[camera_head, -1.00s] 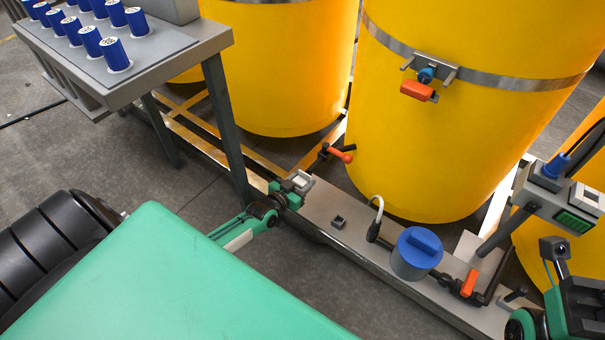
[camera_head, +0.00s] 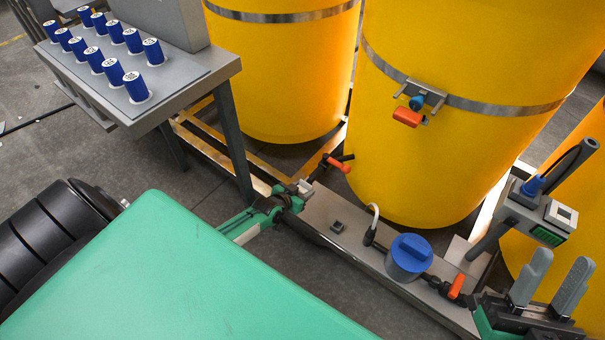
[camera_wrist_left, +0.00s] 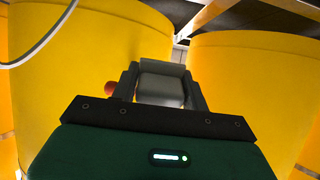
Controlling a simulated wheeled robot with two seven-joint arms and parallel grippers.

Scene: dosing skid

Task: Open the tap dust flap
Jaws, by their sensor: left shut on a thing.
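My left gripper (camera_head: 303,188) is low, at the left end of the grey skid beam. In the left wrist view its fingers are shut on a grey block-like piece (camera_wrist_left: 161,83). I cannot tell whether this piece is the tap dust flap; no other flap is clear to me. A tap with an orange-red handle (camera_head: 339,163) sits just behind that gripper, at the foot of the middle yellow tank. Its red end also shows beside the fingers in the left wrist view (camera_wrist_left: 111,88). My right gripper (camera_head: 562,260) is open and empty at the lower right, fingers pointing up.
Yellow tanks (camera_head: 430,150) stand behind the beam (camera_head: 320,212). On the beam are a blue-lidded pot (camera_head: 409,258) and an orange-handled valve (camera_head: 456,286). A metering device (camera_head: 540,210) stands near my right gripper.

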